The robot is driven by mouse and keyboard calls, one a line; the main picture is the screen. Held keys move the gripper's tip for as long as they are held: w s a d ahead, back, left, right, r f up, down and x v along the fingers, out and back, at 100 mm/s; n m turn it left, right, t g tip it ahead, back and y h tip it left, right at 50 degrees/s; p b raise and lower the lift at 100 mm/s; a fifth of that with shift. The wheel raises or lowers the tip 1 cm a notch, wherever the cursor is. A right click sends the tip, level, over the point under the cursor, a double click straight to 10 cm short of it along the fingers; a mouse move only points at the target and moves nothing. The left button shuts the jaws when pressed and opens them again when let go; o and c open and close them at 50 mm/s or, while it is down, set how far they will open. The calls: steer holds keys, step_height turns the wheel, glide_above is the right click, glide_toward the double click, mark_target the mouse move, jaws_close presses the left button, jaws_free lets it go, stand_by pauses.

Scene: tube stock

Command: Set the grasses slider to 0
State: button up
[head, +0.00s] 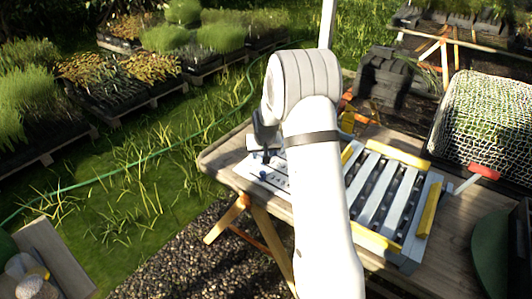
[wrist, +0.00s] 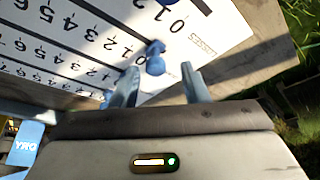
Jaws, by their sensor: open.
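A white board (head: 264,174) with printed numbers lies at the left end of the wooden table. In the wrist view the board (wrist: 228,22) has several dark slots with number rows. A blue slider knob (wrist: 155,58) stands at the right end of one slot, near the low numbers. Another blue knob (wrist: 200,5) is cut off at the top edge. The board's small printed label (wrist: 203,45) is too blurred to read surely, so I cannot tell which knob is the grasses one. My gripper (wrist: 160,72) is open, its fingertips either side of the nearer knob; contact is unclear.
A rack with pale slats and yellow bars (head: 384,190) stands right of my arm. A netted crate (head: 487,115), a red-handled tool (head: 483,172) and a dark green object (head: 490,252) are farther right. Plant trays (head: 110,75) sit on the grass at left.

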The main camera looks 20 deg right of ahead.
steer(key=v, duration=0.7)
steer(key=shift+r, duration=0.4)
steer(key=shift+s, duration=0.15)
